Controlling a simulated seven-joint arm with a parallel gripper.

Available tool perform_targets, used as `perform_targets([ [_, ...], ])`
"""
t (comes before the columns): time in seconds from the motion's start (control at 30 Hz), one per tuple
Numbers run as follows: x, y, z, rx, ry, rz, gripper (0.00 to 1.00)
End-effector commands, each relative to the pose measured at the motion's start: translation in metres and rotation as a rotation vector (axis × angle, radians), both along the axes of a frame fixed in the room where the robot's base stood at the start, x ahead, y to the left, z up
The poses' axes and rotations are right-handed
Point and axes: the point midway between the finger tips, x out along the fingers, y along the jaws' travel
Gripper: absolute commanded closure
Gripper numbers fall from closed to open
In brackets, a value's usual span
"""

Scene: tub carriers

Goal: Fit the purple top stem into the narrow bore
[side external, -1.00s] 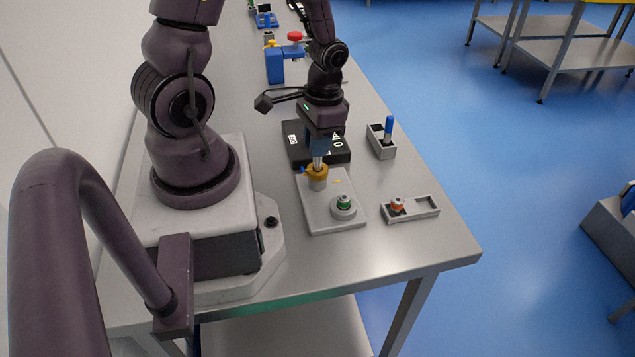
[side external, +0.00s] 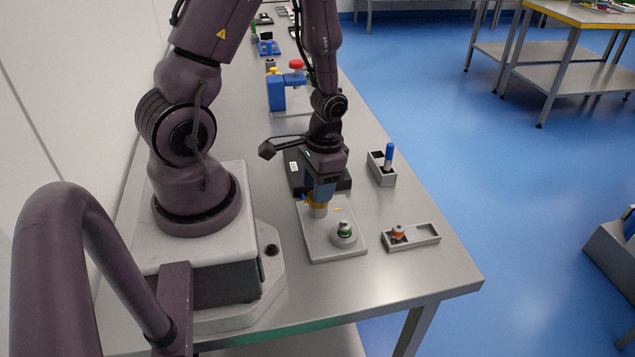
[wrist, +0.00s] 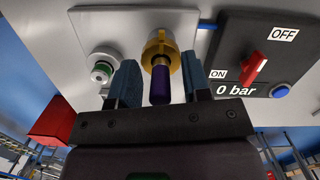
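The purple stem (wrist: 160,86) stands at the yellow collar (wrist: 160,50) on the light grey plate (wrist: 135,20). In the side view the yellow collar (side external: 312,199) sits on a grey post at the plate's left. My gripper (wrist: 159,80) has one blue-grey finger on each side of the stem, with a gap showing on both sides. In the side view my gripper (side external: 318,190) is low over the collar and hides the stem. A second post with a green ring (side external: 344,231) stands on the plate; it also shows in the wrist view (wrist: 103,68). Stem depth is hidden.
A black box (wrist: 255,60) with a red switch and "0 bar" label stands beside the plate. A grey tray (side external: 425,236) holds an orange-ringed part. Another tray (side external: 382,177) holds a blue peg (side external: 389,155). A blue fixture (side external: 276,93) stands farther back.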

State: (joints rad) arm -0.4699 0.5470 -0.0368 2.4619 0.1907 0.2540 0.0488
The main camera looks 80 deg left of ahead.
Motion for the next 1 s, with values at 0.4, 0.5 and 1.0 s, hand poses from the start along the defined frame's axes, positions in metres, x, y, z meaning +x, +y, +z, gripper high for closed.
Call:
perform_targets([
  [0.4,0.003,0.001,0.018,0.002,-0.006,0.001,0.56],
  [0.5,0.005,0.001,0.035,0.003,-0.006,0.001,0.56],
  [1.0,0.014,0.003,0.116,0.001,-0.002,0.000,0.56],
])
